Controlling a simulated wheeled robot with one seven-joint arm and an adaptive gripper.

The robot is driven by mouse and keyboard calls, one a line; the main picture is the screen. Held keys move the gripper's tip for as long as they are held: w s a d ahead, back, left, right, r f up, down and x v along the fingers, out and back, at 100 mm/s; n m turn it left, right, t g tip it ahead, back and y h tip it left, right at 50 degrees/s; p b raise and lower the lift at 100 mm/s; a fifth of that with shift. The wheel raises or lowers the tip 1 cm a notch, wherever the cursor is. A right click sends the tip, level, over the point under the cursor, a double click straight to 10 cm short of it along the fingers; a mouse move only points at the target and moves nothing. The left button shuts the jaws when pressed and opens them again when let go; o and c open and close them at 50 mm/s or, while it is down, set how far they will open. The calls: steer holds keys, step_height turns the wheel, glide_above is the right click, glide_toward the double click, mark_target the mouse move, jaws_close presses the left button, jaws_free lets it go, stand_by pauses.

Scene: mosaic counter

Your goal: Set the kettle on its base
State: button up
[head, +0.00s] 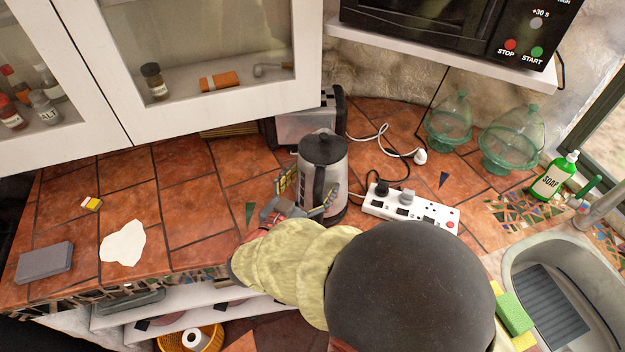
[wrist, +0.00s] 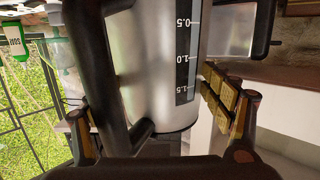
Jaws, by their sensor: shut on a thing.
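The kettle (head: 333,163) is a steel jug with a black lid and black handle, upright over the tiled counter. My gripper (head: 305,200) is shut on it at the handle side, with one finger on each side. In the wrist view, which is upside down, the kettle's steel body (wrist: 160,75) and level scale fill the middle. The dark handle (wrist: 90,60) runs down beside it, between the fingers (wrist: 160,122). The kettle's underside is out of view there. I cannot make out the base, nor tell whether the kettle touches anything below.
A toaster (head: 305,125) stands close behind the kettle. A white power strip (head: 408,207) with plugs lies to its right, with cords nearby. Green glass domes (head: 510,140), a soap bottle (head: 556,177) and the sink (head: 550,245) are further right. The left counter is mostly clear.

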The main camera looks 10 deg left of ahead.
steer(key=shift+f, duration=0.1)
steer(key=o, duration=1.8)
steer(key=shift+f, duration=0.1)
steer(key=shift+p+v, duration=0.35)
steer(key=shift+v, duration=0.55)
steer(key=p+v, duration=0.3)
steer(key=v, duration=0.6)
steer(key=shift+p, duration=0.4)
steer(key=shift+s+a, duration=0.15)
